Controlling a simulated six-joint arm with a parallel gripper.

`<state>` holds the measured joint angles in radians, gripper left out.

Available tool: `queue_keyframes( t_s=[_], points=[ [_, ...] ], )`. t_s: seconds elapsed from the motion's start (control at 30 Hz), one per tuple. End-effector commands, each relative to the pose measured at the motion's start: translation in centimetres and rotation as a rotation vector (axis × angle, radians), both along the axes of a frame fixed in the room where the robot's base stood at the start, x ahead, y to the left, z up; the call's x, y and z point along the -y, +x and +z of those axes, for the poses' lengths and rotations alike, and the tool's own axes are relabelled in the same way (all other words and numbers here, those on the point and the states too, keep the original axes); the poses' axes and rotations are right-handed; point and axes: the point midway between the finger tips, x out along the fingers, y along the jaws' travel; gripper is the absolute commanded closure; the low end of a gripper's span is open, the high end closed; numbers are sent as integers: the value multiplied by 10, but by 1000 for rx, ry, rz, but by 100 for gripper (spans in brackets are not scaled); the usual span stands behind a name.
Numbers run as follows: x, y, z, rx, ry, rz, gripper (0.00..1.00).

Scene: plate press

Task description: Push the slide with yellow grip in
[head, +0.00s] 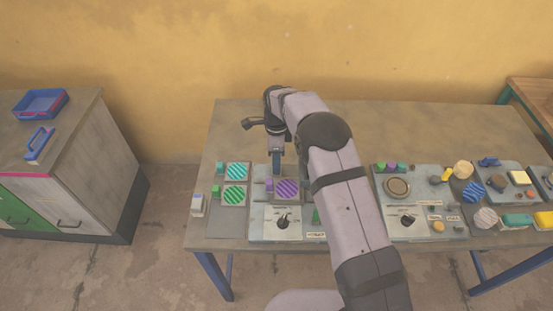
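My gripper (277,172) points down over the left part of the table, just above or beside a small purple block and a purple striped disc plate (287,190). It is too small to tell whether its fingers are open or shut. A small yellow-orange piece (446,175) sits on the panel right of my arm; I cannot tell whether it is the slide's yellow grip. My arm hides the middle of the table, so a slide there could be hidden.
A panel with a black knob (283,221) is in front, and another (407,220) is right of my arm. A cabinet (75,165) stands left. The table's back strip is clear.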

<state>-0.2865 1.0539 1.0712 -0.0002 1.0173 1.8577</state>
Motion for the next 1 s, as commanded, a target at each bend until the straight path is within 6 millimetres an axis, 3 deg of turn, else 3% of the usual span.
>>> queue_keyframes(
  t_s=[0.4, 0.57, 0.77, 1.0],
  points=[
    [0, 0, -8, 1, 1, 0, 62],
    [0, 0, -8, 1, 0, 0, 100],
    [4, 0, -8, 1, 0, -1, 100],
    [37, 0, -8, 1, 0, -2, 100]
  ],
)
